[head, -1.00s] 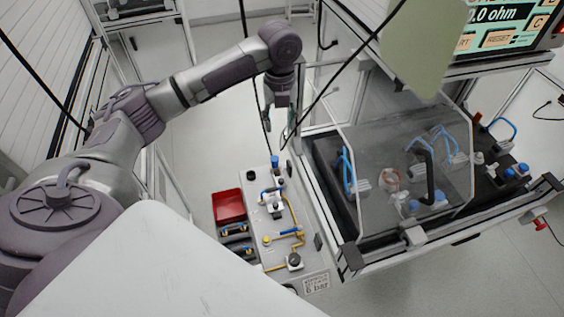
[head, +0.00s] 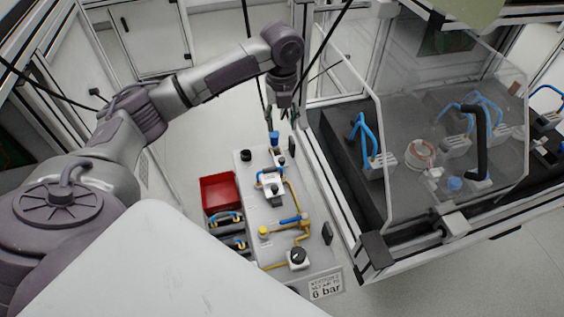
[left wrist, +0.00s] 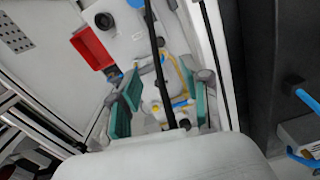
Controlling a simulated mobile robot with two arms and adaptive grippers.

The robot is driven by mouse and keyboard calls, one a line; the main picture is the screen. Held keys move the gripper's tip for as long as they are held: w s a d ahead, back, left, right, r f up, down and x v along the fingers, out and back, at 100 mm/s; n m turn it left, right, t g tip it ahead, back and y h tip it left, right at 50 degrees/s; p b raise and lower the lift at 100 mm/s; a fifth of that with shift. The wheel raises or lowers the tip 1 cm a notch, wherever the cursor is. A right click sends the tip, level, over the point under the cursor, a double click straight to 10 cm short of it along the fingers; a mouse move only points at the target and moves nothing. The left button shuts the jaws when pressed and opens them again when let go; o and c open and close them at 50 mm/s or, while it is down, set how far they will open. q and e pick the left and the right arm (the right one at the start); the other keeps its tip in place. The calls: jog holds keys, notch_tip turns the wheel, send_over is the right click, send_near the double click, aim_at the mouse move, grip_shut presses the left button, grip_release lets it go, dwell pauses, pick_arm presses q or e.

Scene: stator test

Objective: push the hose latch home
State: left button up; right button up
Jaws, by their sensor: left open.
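A light grey pneumatic panel (head: 250,185) stands at the middle of the head view. It carries a valve block with a blue hose (head: 270,178), yellow pipes, a blue lever-like part (head: 291,220), a black knob (head: 298,256) and a blue cap (head: 274,138) at its far end. I cannot tell which part is the hose latch. My left gripper (head: 281,116) points down by the panel's far end, close to the blue cap in the picture; contact cannot be told. In the left wrist view its teal-padded fingers (left wrist: 163,100) are apart, with nothing clearly held. My right gripper is not in view.
A red bin (head: 221,192) and dark trays with blue hose pieces (head: 226,219) sit left of the panel. A clear-walled test enclosure (head: 440,130) with blue-hosed clamps stands right. A black cable crosses the left wrist view (left wrist: 157,60). Open floor lies behind.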

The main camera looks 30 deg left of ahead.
aim_at(282, 159)
pick_arm(q)
notch_tip(282, 159, down, 14)
jog(key=shift+r+p, duration=0.15)
jog(key=shift+p, duration=0.3)
grip_shut()
